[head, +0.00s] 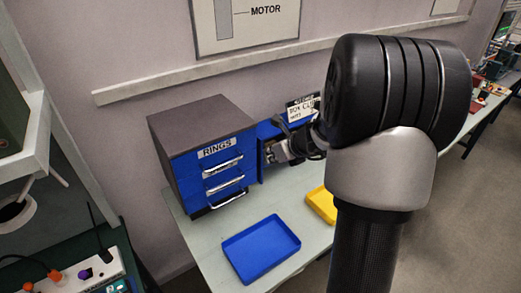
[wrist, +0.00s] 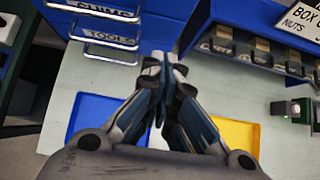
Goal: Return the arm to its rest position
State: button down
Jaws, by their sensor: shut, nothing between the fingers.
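My gripper (wrist: 166,62) points away over the bench in the wrist view, its fingers together with nothing between them. In the head view my gripper (head: 274,152) shows small, just right of the drawer cabinet and in front of the blue bin unit. My own black and grey arm fills the right of the head view and hides part of the bench.
A grey and blue drawer cabinet (head: 185,160) labelled RINGS stands on the pale bench (head: 205,232). A blue tray (head: 260,248) and a yellow tray (head: 320,203) lie in front. A blue bin unit (wrist: 225,30) with a white sign (wrist: 302,22) is behind.

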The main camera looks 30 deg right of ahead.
jog(key=s+a+r+n+g+y+b, duration=0.1)
jog(key=s+a+n+b, duration=0.15)
jog(key=a+n, duration=0.35)
jog(key=s+a+r+n+y+b, duration=0.1)
jog(key=s+a+r+n, duration=0.15)
jog(key=a+n, duration=0.35)
jog(key=s+a+r+n+g+y+b, duration=0.1)
jog(key=s+a+n+b, duration=0.2)
jog(key=a, duration=0.5)
jog(key=s+a+f+n+g+h+b, duration=0.1)
jog(key=s+a+f+n+b, duration=0.1)
jog(key=s+n, duration=0.8)
jog(key=s+a+f+n+g+h+b, duration=0.1)
jog(key=s+a+f+n+h+b, duration=0.1)
jog(key=s+n, duration=0.8)
jog(key=shift+f+n, duration=0.3)
jog(key=shift+f, duration=0.35)
